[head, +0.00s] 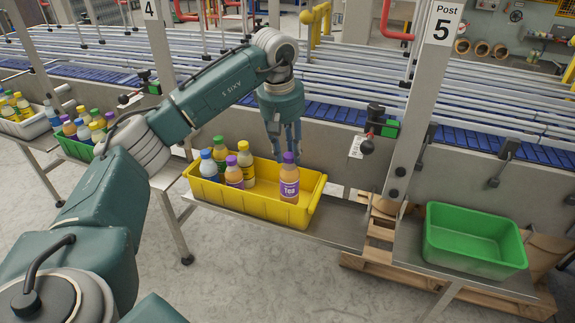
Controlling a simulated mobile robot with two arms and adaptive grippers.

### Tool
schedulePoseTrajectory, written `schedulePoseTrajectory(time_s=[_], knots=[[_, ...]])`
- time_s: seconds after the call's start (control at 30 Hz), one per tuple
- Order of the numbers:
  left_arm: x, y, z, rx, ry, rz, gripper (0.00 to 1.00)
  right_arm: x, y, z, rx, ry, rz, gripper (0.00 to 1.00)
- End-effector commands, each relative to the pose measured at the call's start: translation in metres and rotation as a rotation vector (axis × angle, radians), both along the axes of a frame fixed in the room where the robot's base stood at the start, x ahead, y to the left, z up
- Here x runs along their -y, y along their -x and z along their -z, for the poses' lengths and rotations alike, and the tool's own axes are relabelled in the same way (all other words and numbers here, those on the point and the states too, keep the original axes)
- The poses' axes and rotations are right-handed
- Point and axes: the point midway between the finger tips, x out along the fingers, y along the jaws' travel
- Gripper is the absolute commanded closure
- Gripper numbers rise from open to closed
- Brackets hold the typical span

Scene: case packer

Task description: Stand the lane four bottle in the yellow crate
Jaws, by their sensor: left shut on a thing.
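The yellow crate (250,205) stands on a grey shelf in the middle of the head view. A bottle with orange contents, a purple cap and a purple "Tea" label (289,184) is upright over the right part of the crate, near its front wall. My left gripper (288,150) points down from above and is shut on this bottle at its cap. I cannot tell whether the bottle's base touches the crate floor. Several other bottles (220,153) stand in the crate's left part, with blue, green, yellow and purple caps. My right gripper is not in view.
An empty green crate (474,240) stands on a shelf at the right, beyond the "Post 5" upright (424,90). Another green crate with bottles (75,148) stands at the left. A conveyor with rails (340,112) runs behind. My left arm hides part of the left side.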

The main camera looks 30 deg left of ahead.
Motion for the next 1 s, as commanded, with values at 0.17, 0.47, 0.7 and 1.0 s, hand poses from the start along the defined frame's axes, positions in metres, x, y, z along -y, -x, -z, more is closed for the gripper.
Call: schedulePoseTrajectory(time_s=[0.17,0.47,0.7,1.0], knots=[[0.0,-0.001,0.017,0.002,0.002,0.0,1.0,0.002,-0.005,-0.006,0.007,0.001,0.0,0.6],[0.0,0.001,0.051,-0.001,0.0,0.0,1.0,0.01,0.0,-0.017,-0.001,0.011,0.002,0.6],[0.0,-0.001,0.057,0.003,0.001,0.001,1.0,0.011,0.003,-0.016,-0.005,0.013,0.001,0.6],[0.0,0.0,0.059,0.001,0.0,0.001,0.53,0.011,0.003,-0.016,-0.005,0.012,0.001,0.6]])
